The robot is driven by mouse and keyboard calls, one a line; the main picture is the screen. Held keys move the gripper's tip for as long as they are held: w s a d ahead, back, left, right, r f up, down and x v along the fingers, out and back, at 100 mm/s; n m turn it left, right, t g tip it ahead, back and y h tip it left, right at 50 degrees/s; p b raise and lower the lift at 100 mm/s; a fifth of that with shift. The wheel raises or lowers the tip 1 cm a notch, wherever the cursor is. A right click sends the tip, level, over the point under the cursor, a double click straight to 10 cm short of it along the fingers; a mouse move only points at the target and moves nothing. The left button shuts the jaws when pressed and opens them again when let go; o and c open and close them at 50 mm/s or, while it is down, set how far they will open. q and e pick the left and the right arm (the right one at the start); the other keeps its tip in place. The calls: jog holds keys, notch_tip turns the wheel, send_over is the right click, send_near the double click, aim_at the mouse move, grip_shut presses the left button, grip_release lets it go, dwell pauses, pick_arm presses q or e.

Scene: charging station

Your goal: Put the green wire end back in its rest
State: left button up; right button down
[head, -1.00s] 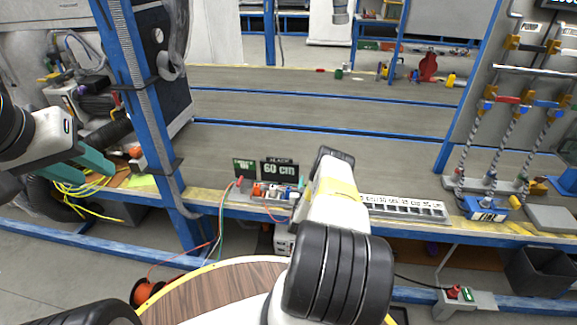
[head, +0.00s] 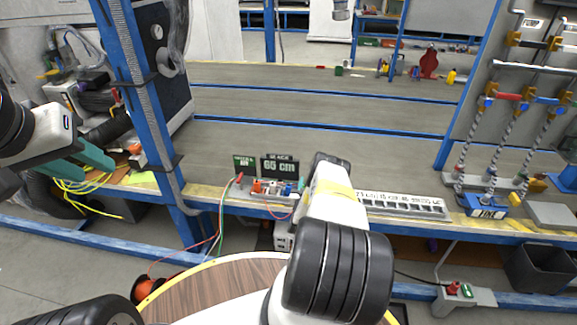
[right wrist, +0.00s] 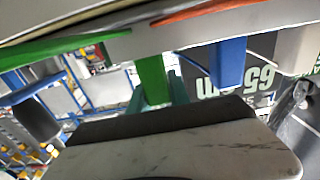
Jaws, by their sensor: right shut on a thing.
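The green wire end (right wrist: 152,78) is an upright green peg in the right wrist view, which is upside down. The teal fingers of my right gripper (right wrist: 156,92) flank it and are shut on it. Its far end meets a pale tray (right wrist: 195,30); I cannot tell whether it is seated there. A blue peg (right wrist: 228,62) stands beside it. In the head view my right arm hides the gripper tip, and the tray (head: 247,198) shows on the bench edge.
A blue post (head: 150,120) rises at left. Thin red and green wires hang off the bench front.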

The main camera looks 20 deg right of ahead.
jog(key=shift+f, duration=0.15)
jog(key=c, duration=1.1)
grip_release()
jog(key=shift+c, duration=0.2)
jog(key=shift+s, duration=0.1)
jog(key=v, duration=0.7)
jog(key=shift+s+a, duration=0.25)
